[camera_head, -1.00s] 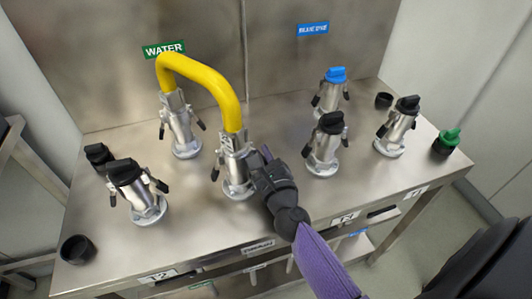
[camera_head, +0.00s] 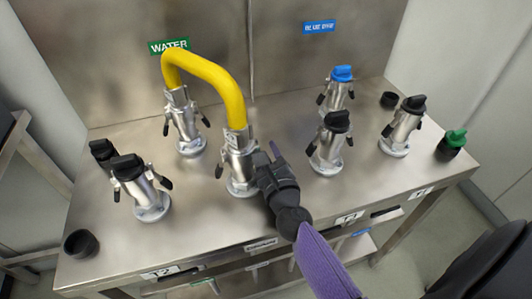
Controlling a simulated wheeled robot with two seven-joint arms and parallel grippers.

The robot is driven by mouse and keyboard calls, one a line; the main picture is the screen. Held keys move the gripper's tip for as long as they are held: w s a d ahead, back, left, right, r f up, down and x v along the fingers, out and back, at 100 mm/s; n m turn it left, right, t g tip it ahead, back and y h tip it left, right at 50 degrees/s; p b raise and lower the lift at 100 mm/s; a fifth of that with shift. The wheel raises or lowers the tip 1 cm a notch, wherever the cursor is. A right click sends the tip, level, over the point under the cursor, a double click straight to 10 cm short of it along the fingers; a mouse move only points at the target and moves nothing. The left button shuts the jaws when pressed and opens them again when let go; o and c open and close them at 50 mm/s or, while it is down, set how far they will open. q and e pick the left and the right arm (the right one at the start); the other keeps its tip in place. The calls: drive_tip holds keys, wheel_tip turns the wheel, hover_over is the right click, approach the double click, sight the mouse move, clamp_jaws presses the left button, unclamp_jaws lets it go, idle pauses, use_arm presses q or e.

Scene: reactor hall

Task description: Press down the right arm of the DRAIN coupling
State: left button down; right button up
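A yellow hose (camera_head: 208,71) joins the coupling under the WATER sign (camera_head: 169,46) to a silver coupling (camera_head: 240,165) at the front middle of the table. No DRAIN label is readable, so I cannot confirm which coupling it names. The front middle coupling has a dark lever arm (camera_head: 219,171) hanging at its left side. Its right arm is hidden behind my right gripper (camera_head: 270,160). That gripper is close against the coupling's right side; whether it touches, and whether its fingers are open, I cannot tell. My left gripper is out of view.
A black-capped coupling (camera_head: 330,150) and a blue-capped one (camera_head: 337,92) stand to the right, another black-capped one (camera_head: 402,130) beyond. A tilted black-capped coupling (camera_head: 140,190) stands at left. A green-capped item (camera_head: 451,144) sits at the right edge. The front left tabletop is partly clear.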

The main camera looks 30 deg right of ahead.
drive_tip(key=shift+s+a, duration=0.1)
drive_tip(key=shift+s, duration=0.3)
drive_tip(key=b+v, duration=0.2)
drive_tip(key=v, duration=0.7)
drive_tip(key=shift+f, duration=0.15)
drive_tip(key=shift+s, duration=0.1)
